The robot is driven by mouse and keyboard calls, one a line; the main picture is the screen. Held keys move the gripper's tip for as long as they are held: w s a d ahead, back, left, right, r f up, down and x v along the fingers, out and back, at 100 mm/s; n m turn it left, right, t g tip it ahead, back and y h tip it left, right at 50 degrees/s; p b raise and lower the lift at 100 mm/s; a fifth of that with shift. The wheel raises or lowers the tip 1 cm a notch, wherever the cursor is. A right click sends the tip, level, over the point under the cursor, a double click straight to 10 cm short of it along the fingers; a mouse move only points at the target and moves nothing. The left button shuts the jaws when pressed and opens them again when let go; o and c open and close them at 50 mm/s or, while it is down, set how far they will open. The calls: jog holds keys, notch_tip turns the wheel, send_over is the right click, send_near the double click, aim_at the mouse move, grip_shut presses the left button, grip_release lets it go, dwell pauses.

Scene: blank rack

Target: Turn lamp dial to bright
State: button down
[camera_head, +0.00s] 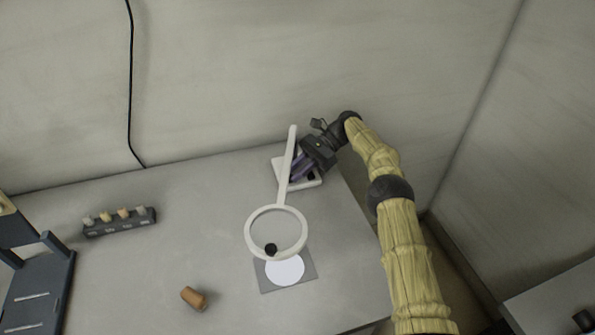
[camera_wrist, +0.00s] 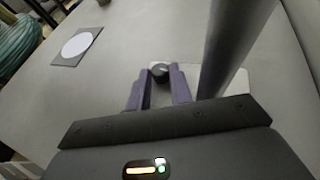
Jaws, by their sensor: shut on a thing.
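The lamp (camera_head: 288,150) is white, with a ring head (camera_head: 248,238) on a stem that rises from a flat square base (camera_head: 281,163). In the wrist view, a dark round dial (camera_wrist: 160,70) with a pale mark shows between the purple fingertips of my gripper (camera_wrist: 158,84). The fingers are shut on the dial at the lamp's base. In the head view, my gripper (camera_head: 299,170) reaches in from the right beside the stem, and its body hides most of the dial. The lamp stem (camera_wrist: 222,45) also stands close to the right of the fingers in the wrist view.
A grey mat with a white disc (camera_head: 285,270) lies below the ring. A brown cork-like piece (camera_head: 194,298) lies on the table (camera_head: 175,225). A dark rack with several pegs (camera_head: 119,223) is at the left. A dark blue stand (camera_head: 36,290) is at the far left.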

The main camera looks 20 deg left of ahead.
jog(key=shift+w+d+f, duration=0.1)
jog(key=c, duration=1.3)
grip_release()
jog(key=shift+c, duration=0.2)
jog(key=shift+o, duration=0.4)
jog(key=shift+r+m+t+y+p, duration=0.25)
jog(key=shift+m+t+y+p, duration=0.45)
jog(key=shift+p, duration=0.25)
jog(key=shift+s+d+m+y+p, duration=0.1)
jog(key=shift+s+m+y+p, duration=0.1)
jog(key=shift+m+y+p, duration=0.15)
